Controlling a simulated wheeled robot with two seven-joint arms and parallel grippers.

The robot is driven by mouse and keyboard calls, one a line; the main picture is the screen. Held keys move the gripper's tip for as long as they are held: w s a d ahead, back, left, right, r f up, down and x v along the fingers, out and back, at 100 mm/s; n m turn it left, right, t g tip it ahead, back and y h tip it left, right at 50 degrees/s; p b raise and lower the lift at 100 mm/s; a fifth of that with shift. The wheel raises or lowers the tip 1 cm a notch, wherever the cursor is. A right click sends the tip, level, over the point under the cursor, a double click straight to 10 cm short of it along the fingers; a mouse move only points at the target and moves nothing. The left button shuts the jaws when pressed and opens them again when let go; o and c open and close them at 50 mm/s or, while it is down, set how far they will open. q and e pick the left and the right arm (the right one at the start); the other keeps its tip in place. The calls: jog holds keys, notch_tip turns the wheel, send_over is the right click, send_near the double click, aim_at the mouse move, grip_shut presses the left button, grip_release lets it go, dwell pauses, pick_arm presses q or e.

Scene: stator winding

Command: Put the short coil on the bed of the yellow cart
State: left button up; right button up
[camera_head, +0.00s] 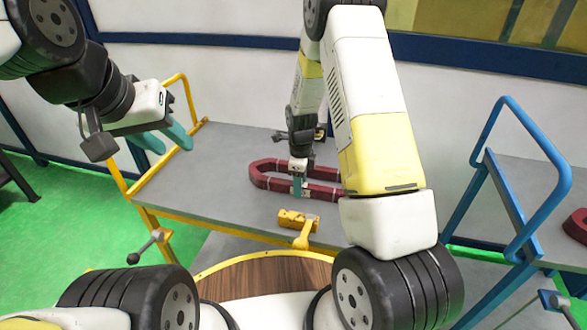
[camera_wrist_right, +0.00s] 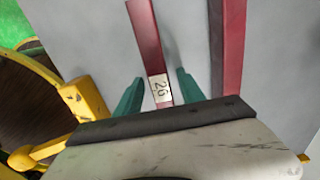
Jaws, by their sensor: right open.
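A dark red, elongated loop-shaped coil (camera_head: 262,176) lies on the grey bed (camera_head: 222,165) of the yellow cart; its right part is hidden behind my right arm. My right gripper (camera_head: 300,188) is at the coil's near side. In the right wrist view, the open teal fingers of my right gripper (camera_wrist_right: 157,92) stand on either side of one red coil bar (camera_wrist_right: 146,35) with a white label reading 26. The coil's other side (camera_wrist_right: 232,45) runs to the right, outside the fingers. My left gripper (camera_head: 166,139) is open and empty, at the cart's left end.
A blue cart (camera_head: 520,160) stands at the right, with part of another dark red coil (camera_head: 577,226) on it. A yellow bracket (camera_head: 298,219) is at the yellow cart's front edge, also in the wrist view (camera_wrist_right: 88,100). Free bed lies left of the coil.

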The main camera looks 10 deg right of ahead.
jog(key=s+r+n+t+y, duration=0.1)
jog(key=s+r+n, duration=0.1)
jog(key=r, duration=0.8)
jog(key=s+r+n, duration=0.2)
jog(key=r+n, duration=0.1)
jog(key=r, duration=0.8)
jog(key=s+d+r+n+t, duration=0.1)
jog(key=s+r+n+t, duration=0.1)
jog(key=s+r+n, duration=0.5)
jog(key=s+d+r+n+t+y, duration=0.1)
jog(key=s+r+n+t, duration=0.2)
jog(key=s+r+n, duration=0.4)
jog(key=s+n, duration=0.4)
jog(key=s, duration=0.2)
jog(key=shift+d, duration=0.2)
